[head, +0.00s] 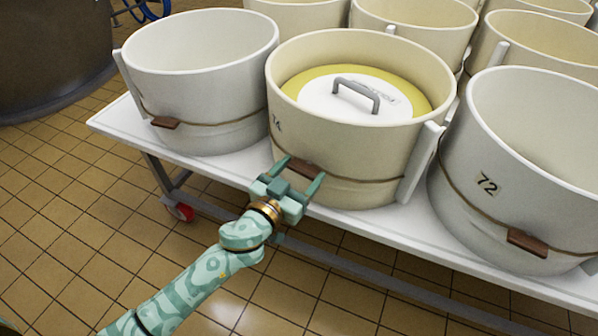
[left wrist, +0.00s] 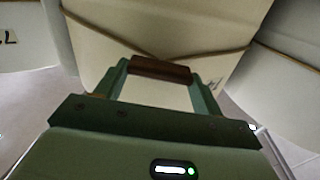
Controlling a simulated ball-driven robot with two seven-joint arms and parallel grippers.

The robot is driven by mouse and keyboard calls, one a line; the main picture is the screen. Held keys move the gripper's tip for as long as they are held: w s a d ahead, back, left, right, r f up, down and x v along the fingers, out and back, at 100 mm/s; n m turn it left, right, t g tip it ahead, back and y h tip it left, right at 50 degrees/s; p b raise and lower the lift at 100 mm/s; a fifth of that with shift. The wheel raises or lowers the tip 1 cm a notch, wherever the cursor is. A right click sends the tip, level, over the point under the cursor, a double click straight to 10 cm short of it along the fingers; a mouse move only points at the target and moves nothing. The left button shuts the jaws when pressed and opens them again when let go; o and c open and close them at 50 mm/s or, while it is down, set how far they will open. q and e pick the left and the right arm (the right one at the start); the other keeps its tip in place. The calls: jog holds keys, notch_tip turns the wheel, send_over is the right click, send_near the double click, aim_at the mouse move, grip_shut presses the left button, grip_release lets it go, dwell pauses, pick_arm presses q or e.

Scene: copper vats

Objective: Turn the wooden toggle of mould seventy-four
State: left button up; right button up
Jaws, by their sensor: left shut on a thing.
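Mould seventy-four (head: 350,165) is a cream tub in the middle of the front row. Its number is partly visible at its left side. A yellow ring with a white lid (head: 350,100) and grey handle sits inside it. A brown cord runs round its lower wall, with the dark wooden toggle (head: 304,168) on its front. My left gripper (head: 300,173) reaches up to this toggle and is shut on it, one finger at each end. In the left wrist view the toggle (left wrist: 160,69) lies crosswise between the fingertips, against the mould wall. My right gripper is out of view.
The moulds stand on a white-topped trolley (head: 130,118) with a red-hubbed wheel. An empty mould (head: 200,70) stands to the left and mould 72 (head: 487,187) to the right, each with its own toggle. More tubs stand behind. Tiled floor in front is clear.

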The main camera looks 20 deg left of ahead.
pick_arm(q)
jog(key=shift+r+m+p, duration=0.1)
jog(key=shift+m+p, duration=0.25)
jog(key=shift+m, duration=0.65)
jog(key=shift+d+m, duration=0.1)
jog(key=shift+m, duration=0.3)
jog(key=m+p, duration=0.1)
jog(key=m, duration=0.2)
jog(key=shift+m, duration=0.3)
jog(key=m, duration=0.3)
jog(key=shift+d+f+m, duration=0.15)
jog(key=shift+f+m, duration=0.05)
jog(key=shift+m, duration=0.1)
jog(key=m, duration=0.3)
jog(key=shift+f+m, duration=0.1)
jog(key=shift+m, duration=0.2)
jog(key=shift+f+m, duration=0.15)
jog(key=shift+m, duration=1.65)
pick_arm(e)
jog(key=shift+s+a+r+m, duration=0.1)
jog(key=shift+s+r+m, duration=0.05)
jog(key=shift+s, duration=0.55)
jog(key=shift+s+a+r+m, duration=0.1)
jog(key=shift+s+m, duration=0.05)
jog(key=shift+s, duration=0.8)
